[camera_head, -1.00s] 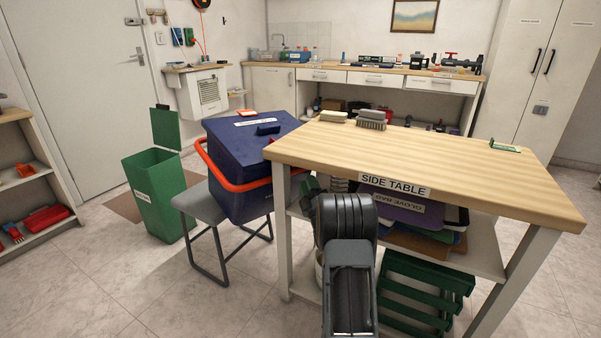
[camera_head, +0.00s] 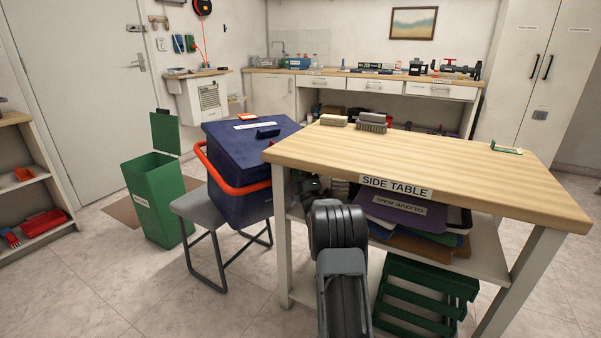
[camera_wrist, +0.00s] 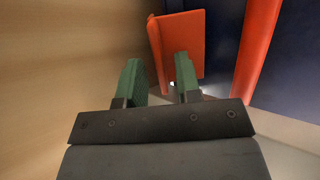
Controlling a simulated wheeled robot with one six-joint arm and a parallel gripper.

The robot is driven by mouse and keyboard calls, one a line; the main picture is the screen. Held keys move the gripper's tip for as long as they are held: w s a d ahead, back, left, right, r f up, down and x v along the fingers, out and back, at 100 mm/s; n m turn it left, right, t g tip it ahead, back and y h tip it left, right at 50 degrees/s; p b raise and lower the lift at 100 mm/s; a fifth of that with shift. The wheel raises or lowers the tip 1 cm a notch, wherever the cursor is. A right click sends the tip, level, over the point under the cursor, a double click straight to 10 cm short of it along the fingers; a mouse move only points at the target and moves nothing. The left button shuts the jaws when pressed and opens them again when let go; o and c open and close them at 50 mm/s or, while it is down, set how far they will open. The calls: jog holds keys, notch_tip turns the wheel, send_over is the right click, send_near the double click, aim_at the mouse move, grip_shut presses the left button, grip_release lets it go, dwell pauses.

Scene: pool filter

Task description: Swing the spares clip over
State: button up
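A dark blue box (camera_head: 240,165) with a closed lid, a white label and a red-orange handle (camera_head: 222,182) sits on a grey stool, left of the side table. In the wrist view a flat orange plate (camera_wrist: 183,40), which looks like the clip, stands just beyond my fingertips. The handle (camera_wrist: 256,45) and the blue box side (camera_wrist: 297,70) are to its right. My gripper (camera_wrist: 157,60) has two green fingers set apart with nothing between them. The right finger overlaps the plate in the picture; I cannot tell if they touch.
The side table (camera_head: 470,168) stands close to the box's right, with its white leg (camera_head: 281,235) beside my arm. Brushes (camera_head: 371,122) lie on its top. A green bin (camera_head: 157,205) stands left of the stool (camera_head: 205,208). Open floor lies in front.

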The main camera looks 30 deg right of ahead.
grip_shut()
jog(key=shift+w+r+n+g+y+p, duration=0.25)
jog(key=shift+r+n+g+y+p, duration=0.45)
jog(key=shift+n+g+y+p, duration=0.4)
jog(key=shift+o, duration=0.5)
grip_release()
jog(key=shift+s, duration=0.1)
jog(key=p+v, duration=0.2)
jog(key=v, duration=1.1)
jog(key=shift+s, duration=0.35)
jog(key=shift+a, duration=0.1)
